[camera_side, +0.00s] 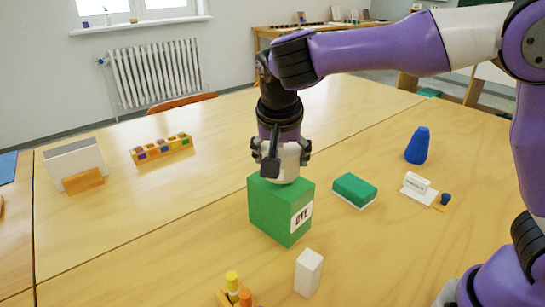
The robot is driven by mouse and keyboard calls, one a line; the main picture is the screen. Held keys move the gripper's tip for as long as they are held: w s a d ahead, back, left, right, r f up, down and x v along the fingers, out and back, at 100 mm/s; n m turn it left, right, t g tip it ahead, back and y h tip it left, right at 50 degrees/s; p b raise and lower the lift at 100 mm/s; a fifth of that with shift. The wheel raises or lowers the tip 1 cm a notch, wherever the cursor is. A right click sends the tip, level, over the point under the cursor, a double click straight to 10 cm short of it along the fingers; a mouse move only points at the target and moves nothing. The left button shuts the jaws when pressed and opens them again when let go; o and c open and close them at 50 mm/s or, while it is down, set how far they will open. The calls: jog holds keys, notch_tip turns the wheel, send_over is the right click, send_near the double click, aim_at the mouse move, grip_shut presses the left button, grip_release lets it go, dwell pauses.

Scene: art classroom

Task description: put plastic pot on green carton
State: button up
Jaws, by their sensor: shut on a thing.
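The green carton (277,216), with a white label reading "DYE", stands upright on the table at the middle of the view. My gripper (281,156) points down right above it. It is shut on the white plastic pot (287,167), whose upper part is partly covered by the dark fingers. The pot looks upright, with its lower end at the carton's top face. I cannot tell whether it rests on the carton or hangs just above it.
A wooden rack (161,150) is back left. Table left of the carton is clear.

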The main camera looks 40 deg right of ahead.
jog(key=shift+f, duration=0.65)
jog(key=o, duration=1.2)
jog(key=shift+f, duration=0.15)
